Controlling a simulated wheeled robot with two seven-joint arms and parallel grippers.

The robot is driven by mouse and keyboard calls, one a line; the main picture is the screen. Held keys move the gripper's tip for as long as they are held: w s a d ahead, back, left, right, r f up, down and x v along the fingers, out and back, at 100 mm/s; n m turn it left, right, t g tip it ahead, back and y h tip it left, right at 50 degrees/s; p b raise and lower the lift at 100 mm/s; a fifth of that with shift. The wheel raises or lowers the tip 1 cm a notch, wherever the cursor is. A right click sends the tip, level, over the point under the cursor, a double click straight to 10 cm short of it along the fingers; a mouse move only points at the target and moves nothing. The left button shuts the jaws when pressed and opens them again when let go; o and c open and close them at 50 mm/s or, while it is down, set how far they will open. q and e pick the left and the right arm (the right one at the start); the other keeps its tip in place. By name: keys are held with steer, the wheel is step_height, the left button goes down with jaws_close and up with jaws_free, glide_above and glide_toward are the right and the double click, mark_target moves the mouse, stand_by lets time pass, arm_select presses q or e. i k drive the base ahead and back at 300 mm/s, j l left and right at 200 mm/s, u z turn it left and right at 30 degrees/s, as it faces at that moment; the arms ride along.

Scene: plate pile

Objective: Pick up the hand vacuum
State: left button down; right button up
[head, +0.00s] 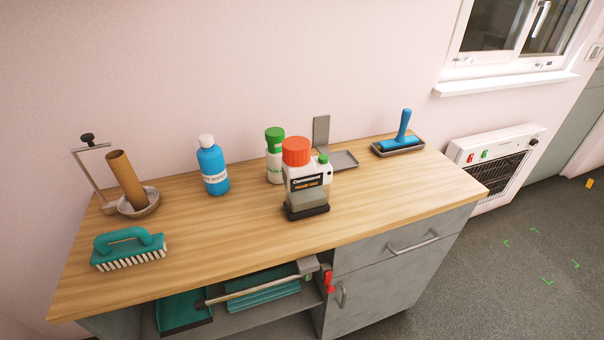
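No thing here is plainly a hand vacuum. The nearest in look is a squat appliance-like container (307,181) with an orange-red cap, a dark label, a see-through lower body and a black base. It stands upright near the middle of the wooden worktop (240,235). A white bottle with a green cap (274,164) stands close behind it on the left and is partly hidden. Neither of my grippers shows in the head view.
A teal brush (129,250), a cardboard tube on a holder (126,180) and a blue bottle (213,169) stand left. A grey stand (321,133) and a blue-handled tool in a tray (403,130) are at the back right. Teal items (184,312) lie on the shelf below.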

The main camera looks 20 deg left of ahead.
mark_target(307, 187)
steer(key=k+j+z, duration=0.2)
steer(key=z, duration=0.15)
steer(key=k+j+z, duration=0.1)
steer(key=k+z, duration=0.65)
